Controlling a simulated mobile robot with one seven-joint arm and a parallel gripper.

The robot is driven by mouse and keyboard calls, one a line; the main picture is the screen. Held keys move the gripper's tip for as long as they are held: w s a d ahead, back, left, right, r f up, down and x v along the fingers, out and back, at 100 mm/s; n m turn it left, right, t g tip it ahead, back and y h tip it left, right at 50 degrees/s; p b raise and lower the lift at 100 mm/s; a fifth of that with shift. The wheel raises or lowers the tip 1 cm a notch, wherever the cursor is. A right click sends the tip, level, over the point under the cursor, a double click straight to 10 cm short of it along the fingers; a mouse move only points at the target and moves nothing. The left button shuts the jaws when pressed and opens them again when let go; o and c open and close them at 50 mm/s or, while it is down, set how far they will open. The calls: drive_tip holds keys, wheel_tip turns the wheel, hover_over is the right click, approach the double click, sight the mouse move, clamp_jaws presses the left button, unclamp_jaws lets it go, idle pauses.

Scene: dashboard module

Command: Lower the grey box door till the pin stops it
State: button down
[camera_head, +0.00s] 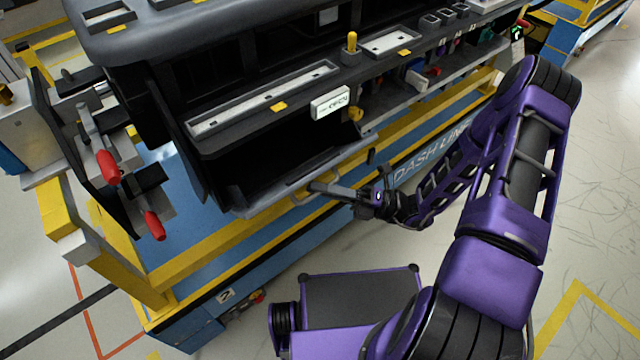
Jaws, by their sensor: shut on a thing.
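The grey box door (262,206) hangs open at the bottom of the dashboard module, with its lip sloping up to the right in the picture. The dark box opening (270,160) shows above it. My gripper (312,188) is shut on the door's front edge, near its middle. The fingers partly cover the part they hold. A yellow-knobbed pin (351,42) stands upright on the module above. A smaller yellow knob (355,113) sits to the right of the opening. I cannot tell which of these, if either, stops the door. The door's hinge is hidden.
The module rests on a blue and yellow stand (210,258) below the door. Red-handled clamps (107,166) are at the left. A small white display (330,102) sits above the opening. Open floor (590,210) lies to the right, beyond my arm.

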drive_tip(key=c, duration=0.9)
unclamp_jaws()
drive_tip(key=shift+s+d+f, duration=0.1)
drive_tip(key=shift+f, duration=0.05)
drive_tip(key=b+v, duration=0.1)
drive_tip(key=v, duration=1.6)
drive_tip(key=shift+d, duration=0.25)
